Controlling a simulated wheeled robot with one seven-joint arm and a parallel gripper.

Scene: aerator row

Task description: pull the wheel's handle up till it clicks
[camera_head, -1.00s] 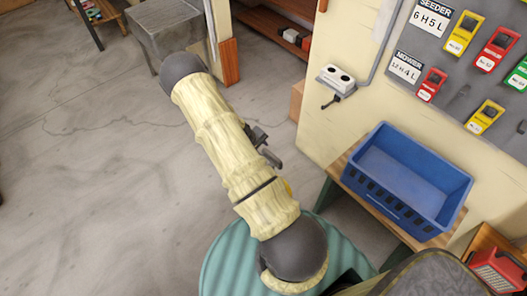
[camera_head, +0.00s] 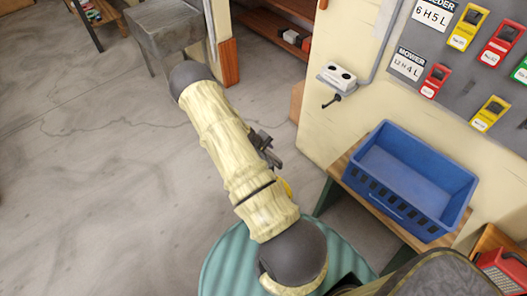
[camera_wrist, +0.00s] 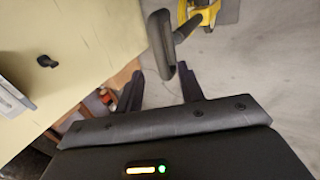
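In the wrist view a black, elongated handle (camera_wrist: 162,45) stands out from a dark lever that runs to a yellow thing at the top edge (camera_wrist: 205,12). I take this to be the wheel's handle; the wheel itself I cannot make out. My gripper (camera_wrist: 160,84) is open, its two dark fingers apart. The handle's lower end shows between the fingertips, and I cannot tell whether it touches either. In the head view my arm hides most of this area. A dark part (camera_head: 265,148) and a bit of yellow (camera_head: 286,187) show beside it.
A blue crate (camera_head: 387,205) stands on a wooden bench at the right, by a cream wall with a socket box (camera_head: 337,77) and a board of coloured tags (camera_head: 470,60). A ribbed green round top (camera_head: 228,262) lies below my arm.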

